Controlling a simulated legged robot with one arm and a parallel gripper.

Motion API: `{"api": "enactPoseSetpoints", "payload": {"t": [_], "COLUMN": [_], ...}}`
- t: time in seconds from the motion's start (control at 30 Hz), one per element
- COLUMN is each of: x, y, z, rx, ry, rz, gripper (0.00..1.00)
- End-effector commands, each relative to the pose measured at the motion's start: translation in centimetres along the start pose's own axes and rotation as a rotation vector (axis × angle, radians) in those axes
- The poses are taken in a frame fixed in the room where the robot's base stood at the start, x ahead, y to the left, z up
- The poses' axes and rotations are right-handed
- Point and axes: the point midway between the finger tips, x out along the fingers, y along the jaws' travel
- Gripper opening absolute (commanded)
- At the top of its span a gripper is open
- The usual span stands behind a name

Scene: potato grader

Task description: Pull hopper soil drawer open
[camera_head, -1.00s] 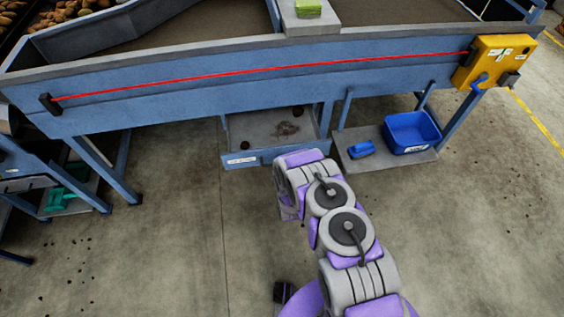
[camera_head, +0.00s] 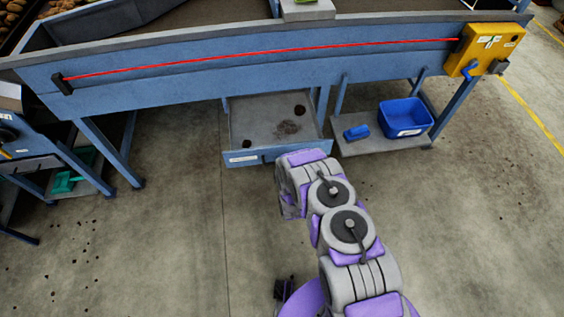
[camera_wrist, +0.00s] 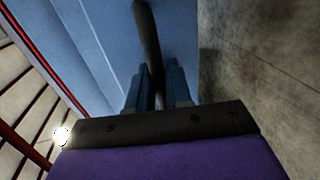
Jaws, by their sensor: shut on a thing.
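The hopper soil drawer (camera_head: 262,117) is a grey tray with a blue front and a white label, standing out from under the blue hopper frame. A dark soil patch and a few clods lie in it. In the wrist view, my gripper (camera_wrist: 154,90) is shut on the dark bar handle (camera_wrist: 148,40) against the blue drawer front (camera_wrist: 95,40).
A blue tub (camera_head: 405,118) and a blue brush-like item (camera_head: 357,132) sit on a low shelf right of the drawer. A yellow box (camera_head: 485,48) ends the red cord (camera_head: 260,58). Frame legs flank the drawer; the floor in front is mostly clear.

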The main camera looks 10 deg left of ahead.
Motion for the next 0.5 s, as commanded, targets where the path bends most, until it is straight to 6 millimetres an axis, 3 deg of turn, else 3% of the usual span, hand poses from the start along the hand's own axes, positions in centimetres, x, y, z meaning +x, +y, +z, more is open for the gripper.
{"api": "enactPoseSetpoints", "payload": {"t": [0.03, 0.07, 0.2, 0.5], "x": [-0.2, -0.2, -0.19, -0.35], "y": [-0.49, -0.49, -0.38, -0.11], "z": [0.0, 0.0, -0.01, -0.03], "rx": [0.0, 0.0, 0.0, 0.0], "ry": [0.001, 0.001, 0.001, 0.001], "rz": [-0.011, -0.011, -0.009, -0.003], "gripper": [0.0, 0.2, 0.34, 0.35]}}
